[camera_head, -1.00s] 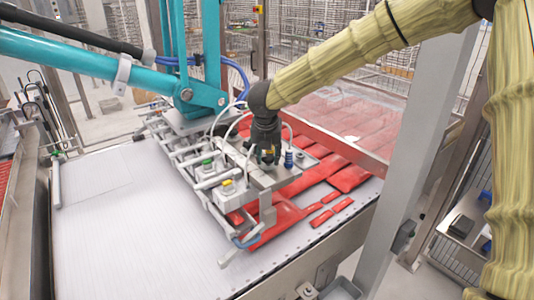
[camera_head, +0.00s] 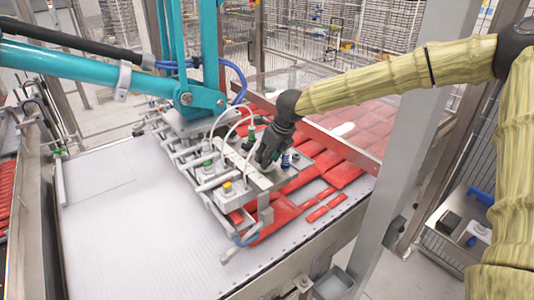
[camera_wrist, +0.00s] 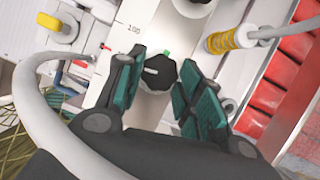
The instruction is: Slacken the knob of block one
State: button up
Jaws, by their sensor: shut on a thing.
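A black round knob (camera_wrist: 158,73) with a white mark sits on a pale metal bar (camera_wrist: 128,35) in the wrist view. A small green mark shows just behind the knob. My gripper (camera_wrist: 161,70) has its two dark, green-padded fingers on either side of the knob and is shut on it. In the head view my gripper (camera_head: 266,160) reaches down onto the vacuum picker (camera_head: 203,187) from the upper right, and it hides the knob there. I cannot tell a block number from these views.
A teal arm (camera_head: 95,75) holds the picker from the left. Red packs (camera_head: 345,172) lie on the white conveyor (camera_head: 130,230) under and right of it. Hoses and a yellow-ringed fitting (camera_wrist: 220,42) are close to my fingers. A grey post (camera_head: 405,150) stands at the right.

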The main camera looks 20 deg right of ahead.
jog(key=shift+w+d+n+g+y, duration=0.1)
jog(key=shift+n+g+y, duration=0.2)
jog(key=shift+n, duration=0.65)
jog(key=shift+d+n+g+y, duration=0.1)
jog(key=shift+n+g+y, duration=0.2)
jog(key=shift+n, duration=0.65)
jog(key=shift+c, duration=0.2)
jog(key=o, duration=1)
jog(key=shift+o, duration=0.2)
jog(key=v, duration=1.2)
jog(key=shift+d, duration=0.1)
jog(key=shift+f, duration=0.1)
